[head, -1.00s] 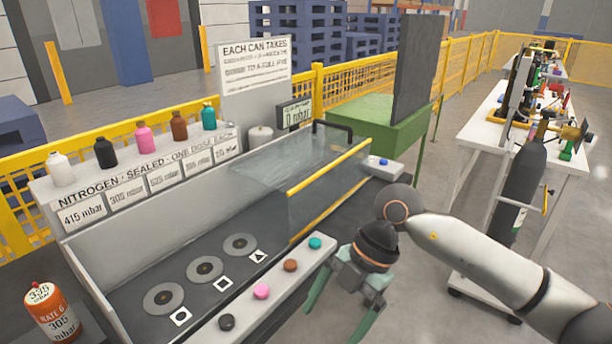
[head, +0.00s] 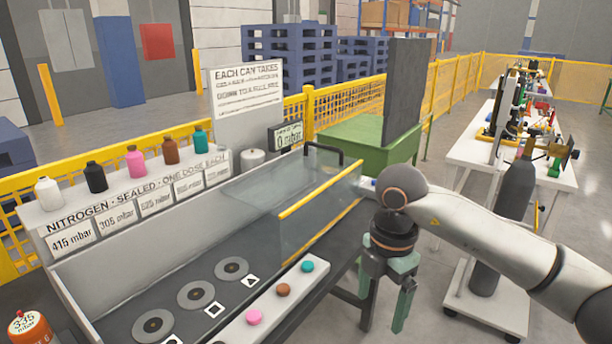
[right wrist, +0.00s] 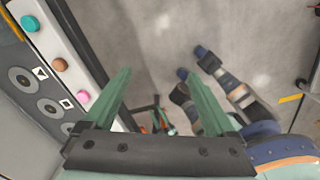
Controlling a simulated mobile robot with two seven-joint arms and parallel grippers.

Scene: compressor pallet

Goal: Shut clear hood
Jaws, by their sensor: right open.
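The clear hood (head: 290,217) is a transparent box with a yellow bar (head: 320,188) along its front edge and a black handle (head: 324,151) at its far end. It covers the far part of the grey bench, and the near part with three round plates (head: 196,294) is uncovered. My right gripper (head: 388,318) is in front of the bench, right of the hood and apart from it, pointing down, open and empty. In the right wrist view its green fingers (right wrist: 160,105) are spread over the floor.
Coloured buttons (head: 283,290) line the bench's front ledge. Several small bottles (head: 135,161) stand on the back shelf, and an orange can (head: 32,330) is at lower left. A green table (head: 365,140) with a dark panel stands beyond the hood.

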